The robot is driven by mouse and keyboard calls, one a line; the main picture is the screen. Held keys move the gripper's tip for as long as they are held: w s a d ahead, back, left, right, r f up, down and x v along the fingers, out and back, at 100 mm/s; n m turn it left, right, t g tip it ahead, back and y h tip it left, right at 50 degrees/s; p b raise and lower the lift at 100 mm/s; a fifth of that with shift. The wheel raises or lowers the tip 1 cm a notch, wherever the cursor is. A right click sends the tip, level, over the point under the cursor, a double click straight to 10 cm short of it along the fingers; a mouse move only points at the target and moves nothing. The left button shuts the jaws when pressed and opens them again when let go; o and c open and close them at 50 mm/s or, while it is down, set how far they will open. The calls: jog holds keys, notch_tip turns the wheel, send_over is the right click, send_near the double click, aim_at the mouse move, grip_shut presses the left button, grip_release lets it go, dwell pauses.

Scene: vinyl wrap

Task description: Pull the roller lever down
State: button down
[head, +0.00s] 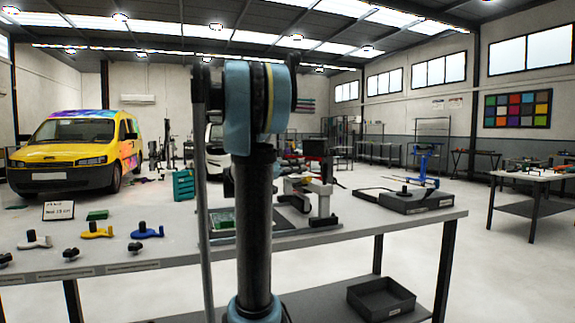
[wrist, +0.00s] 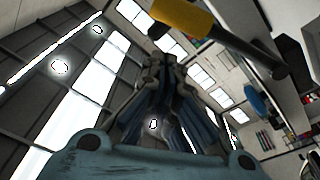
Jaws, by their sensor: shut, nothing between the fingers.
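In the wrist view, my gripper (wrist: 168,62) points up the picture with its fingers together and nothing between them. A yellow block or grip (wrist: 182,15) on a dark grey bar (wrist: 255,52) lies beyond and to the upper right of the fingertips, with a visible gap in the picture. I cannot tell for sure whether this is the roller lever. In the head view, a bench machine (head: 310,190) with red, black and pale parts stands behind my arm, which hides its left part. My gripper cannot be made out clearly there.
The grey workbench (head: 420,217) carries colored knobbed pieces, including yellow (head: 97,230) and blue (head: 147,231) ones, a small sign (head: 59,210) and a dark flat unit (head: 410,200). A black tray (head: 381,298) sits on the lower shelf. Open floor lies right of the bench.

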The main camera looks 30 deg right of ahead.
jog(key=shift+s+a+f+m, duration=0.1)
jog(key=shift+s+f+m, duration=0.6)
jog(key=shift+s+f, duration=0.35)
jog(key=shift+f, duration=0.2)
jog(key=w+a+r, duration=0.2)
jog(key=a, duration=0.7)
jog(key=shift+r, duration=0.25)
dwell(0.4)
